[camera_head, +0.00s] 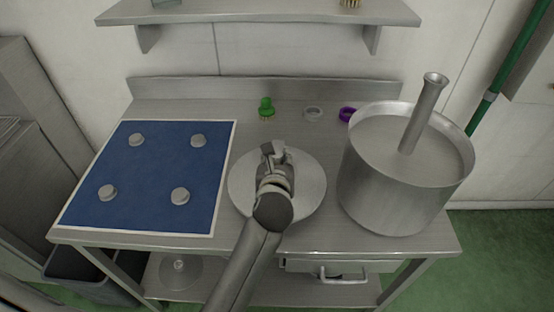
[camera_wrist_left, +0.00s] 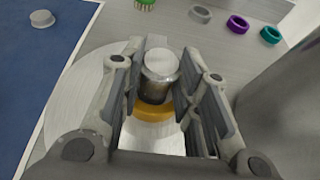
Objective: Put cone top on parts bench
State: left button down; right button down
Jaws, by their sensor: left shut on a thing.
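The cone top (camera_head: 312,190) is a wide round steel disc with a metal knob (camera_wrist_left: 160,66) and a yellow ring (camera_wrist_left: 154,110) at the knob's foot. It is at the middle of the steel parts bench (camera_head: 225,103), between a blue mat and a large pot. My left gripper (camera_head: 273,152) is over the disc and shut on the knob; in the left wrist view (camera_wrist_left: 160,85) its two fingers stand either side of it. My arm hides part of the disc. I cannot tell whether the disc touches the bench top. My right gripper is not in view.
The blue mat (camera_head: 160,165) carries several small grey knobs. The tall steel pot (camera_head: 390,195) with a tube (camera_head: 422,115) stands at right. A green-handled brush (camera_head: 266,106), a grey ring (camera_head: 313,113) and a purple ring (camera_head: 347,115) lie behind. A shelf (camera_head: 260,12) overhangs the back.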

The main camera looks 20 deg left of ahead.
pick_arm(q)
jog(key=shift+f+b, duration=1.6)
jog(key=shift+b, duration=0.15)
jog(key=shift+r, duration=0.1)
jog(key=c, duration=1.4)
grip_release()
jog(key=shift+f, duration=0.3)
jog(key=o, duration=0.3)
jog(key=shift+s, duration=0.15)
jog(key=shift+r, duration=0.1)
